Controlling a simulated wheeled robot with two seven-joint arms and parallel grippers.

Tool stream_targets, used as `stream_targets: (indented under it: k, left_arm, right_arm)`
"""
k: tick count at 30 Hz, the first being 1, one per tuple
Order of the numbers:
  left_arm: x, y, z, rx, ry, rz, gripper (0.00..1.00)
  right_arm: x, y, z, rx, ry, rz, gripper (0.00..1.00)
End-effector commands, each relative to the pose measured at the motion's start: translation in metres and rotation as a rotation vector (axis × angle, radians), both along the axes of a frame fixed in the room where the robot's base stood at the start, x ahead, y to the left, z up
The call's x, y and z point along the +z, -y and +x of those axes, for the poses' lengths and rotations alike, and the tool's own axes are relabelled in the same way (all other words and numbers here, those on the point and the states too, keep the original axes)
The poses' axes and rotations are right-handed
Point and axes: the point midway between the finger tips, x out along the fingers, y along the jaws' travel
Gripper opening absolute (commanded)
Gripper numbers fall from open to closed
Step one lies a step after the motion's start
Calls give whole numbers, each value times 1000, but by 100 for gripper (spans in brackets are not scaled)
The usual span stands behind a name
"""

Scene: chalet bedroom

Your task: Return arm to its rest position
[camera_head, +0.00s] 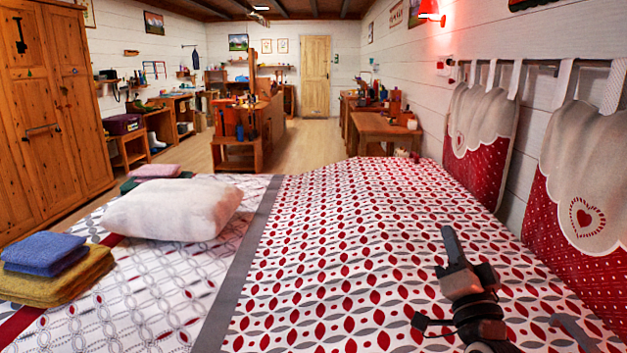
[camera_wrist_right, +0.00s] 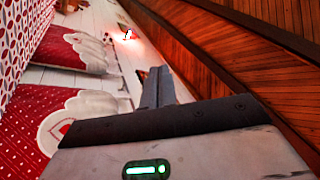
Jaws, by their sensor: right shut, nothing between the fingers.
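My right gripper (camera_head: 449,236) is raised over the red, white and grey patterned bed cover (camera_head: 340,240), in the lower right of the head view. Its fingers are closed together and hold nothing. In the right wrist view the shut fingers (camera_wrist_right: 158,88) point away past the wall and the wooden ceiling. My left gripper is in neither view.
A white pillow (camera_head: 172,209) lies on the bed, left of the grey stripe. Folded blue towels (camera_head: 42,250) rest on mustard ones (camera_head: 60,283) at the left. Headboard cushions (camera_head: 590,205) hang on the right wall. A wooden wardrobe (camera_head: 50,110) stands at left.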

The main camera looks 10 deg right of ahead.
Motion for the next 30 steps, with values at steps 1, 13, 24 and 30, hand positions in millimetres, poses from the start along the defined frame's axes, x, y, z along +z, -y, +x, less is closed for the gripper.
stream_targets:
  k: [1, 13, 24, 30]
  left_arm:
    - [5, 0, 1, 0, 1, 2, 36]
    - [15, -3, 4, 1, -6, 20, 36]
    - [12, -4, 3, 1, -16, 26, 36]
    - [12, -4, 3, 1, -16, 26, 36]
  right_arm:
    - [-31, -22, -8, 29, -116, -80, 0]
    - [-226, -157, -158, 342, -802, -652, 0]
    - [-259, -182, -218, 456, -942, -789, 0]
    - [-258, -182, -218, 455, -941, -787, 0]
